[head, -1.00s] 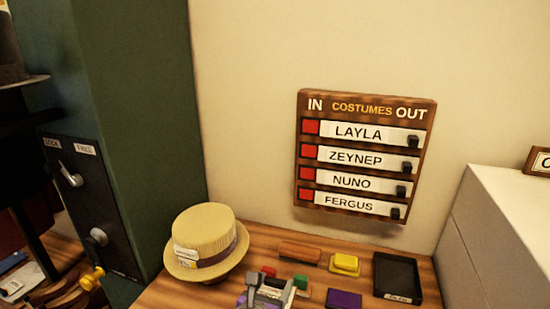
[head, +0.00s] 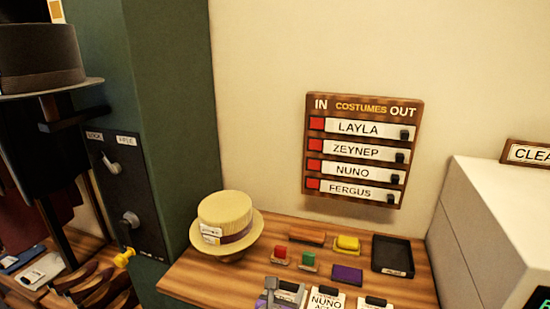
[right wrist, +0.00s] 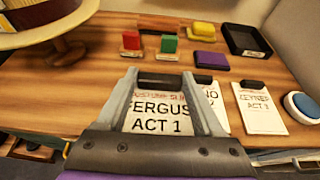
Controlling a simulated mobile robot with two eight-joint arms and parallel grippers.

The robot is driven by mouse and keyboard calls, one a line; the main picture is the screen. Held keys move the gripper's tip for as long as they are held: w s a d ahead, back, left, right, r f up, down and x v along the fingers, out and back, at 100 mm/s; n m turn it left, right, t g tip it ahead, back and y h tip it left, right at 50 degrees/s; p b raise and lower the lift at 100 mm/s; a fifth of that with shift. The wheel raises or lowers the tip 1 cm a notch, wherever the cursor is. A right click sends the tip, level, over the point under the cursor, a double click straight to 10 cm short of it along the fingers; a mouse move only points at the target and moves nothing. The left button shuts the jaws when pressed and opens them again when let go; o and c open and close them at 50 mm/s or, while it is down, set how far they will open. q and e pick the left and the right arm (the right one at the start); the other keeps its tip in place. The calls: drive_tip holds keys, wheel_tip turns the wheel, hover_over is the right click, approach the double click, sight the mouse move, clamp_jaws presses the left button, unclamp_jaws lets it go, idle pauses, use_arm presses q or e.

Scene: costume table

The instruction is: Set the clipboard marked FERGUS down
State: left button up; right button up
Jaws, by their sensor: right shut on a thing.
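The FERGUS clipboard (right wrist: 157,119) shows in the right wrist view, its white sheet reading FERGUS ACT 1, with a dark clip at its top. My right gripper (right wrist: 160,80) is shut on it, one finger on each side of the clip. In the head view my right gripper (head: 279,290) is at the bottom edge, over the front of the wooden table (head: 195,277), left of the NUNO clipboard (head: 326,301). I cannot tell whether the held clipboard touches the table. My left gripper is not in view.
The ZEYNEP clipboard (right wrist: 261,108) lies right of NUNO's. Behind are a red stamp (right wrist: 131,41), a green stamp (right wrist: 168,44), a purple pad (right wrist: 211,60), a yellow pad (head: 347,243) and a black tray (head: 393,254). A straw hat (head: 225,215) stands left on a stand.

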drive_tip(key=w+d+p, duration=0.1)
drive_tip(key=d+p, duration=0.1)
drive_tip(key=d, duration=0.2)
drive_tip(key=w+d+p, duration=0.2)
drive_tip(key=d, duration=0.3)
drive_tip(key=w+d+p, duration=0.2)
drive_tip(key=d, duration=0.3)
drive_tip(key=shift+d+f, duration=0.25)
drive_tip(key=shift+f, duration=0.05)
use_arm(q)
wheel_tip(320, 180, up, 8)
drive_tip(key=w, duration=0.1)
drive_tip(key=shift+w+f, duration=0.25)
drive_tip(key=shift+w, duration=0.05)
use_arm(e)
drive_tip(key=shift+s+d, duration=0.1)
drive_tip(key=shift+d, duration=0.05)
